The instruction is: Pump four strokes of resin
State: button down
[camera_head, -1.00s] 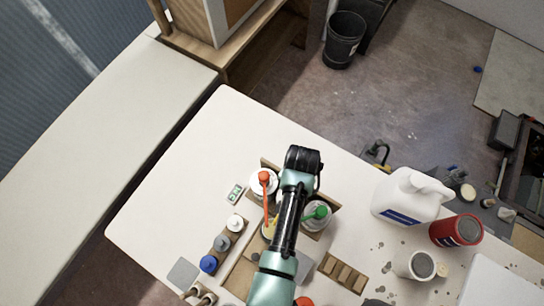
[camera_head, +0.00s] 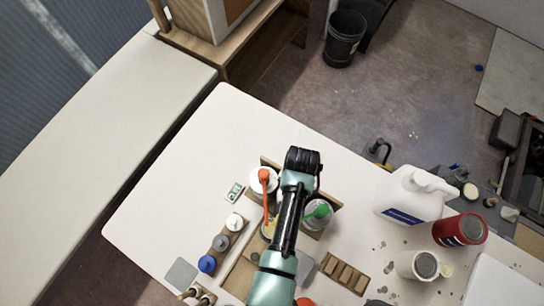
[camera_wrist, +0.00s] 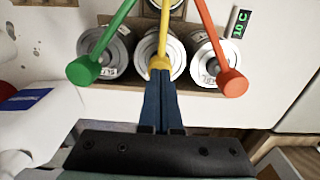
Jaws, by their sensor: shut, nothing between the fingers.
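Three pump-topped containers stand in a row in a wooden holder. In the wrist view their spouts are green (camera_wrist: 84,70), yellow (camera_wrist: 160,60) and orange-red (camera_wrist: 232,82). The head view also shows the orange-red pump (camera_head: 264,178) and green pump (camera_head: 318,212); the yellow one is mostly behind my arm. Container labels are too small to read. My gripper (camera_wrist: 160,78) is shut and empty, its blue fingertips at the end of the yellow spout. I cannot tell whether they touch it or sit just above. In the head view my fingers are hidden.
A small display with green characters (camera_head: 234,192) lies beside the holder. Capped bottles (camera_head: 207,264) stand in a rack at left. A white jug (camera_head: 410,196), a red can (camera_head: 460,230) and a wooden slotted block (camera_head: 343,273) are at right. The table's left side is clear.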

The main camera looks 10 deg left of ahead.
jog(key=shift+r+p, duration=2.05)
jog(key=shift+p, duration=0.05)
jog(key=shift+f, duration=0.2)
jog(key=shift+f+b, duration=1.7)
jog(key=shift+f, duration=0.25)
jog(key=shift+r, duration=0.1)
jog(key=shift+r+p, duration=2)
jog(key=shift+p, duration=0.2)
jog(key=shift+r, duration=0.1)
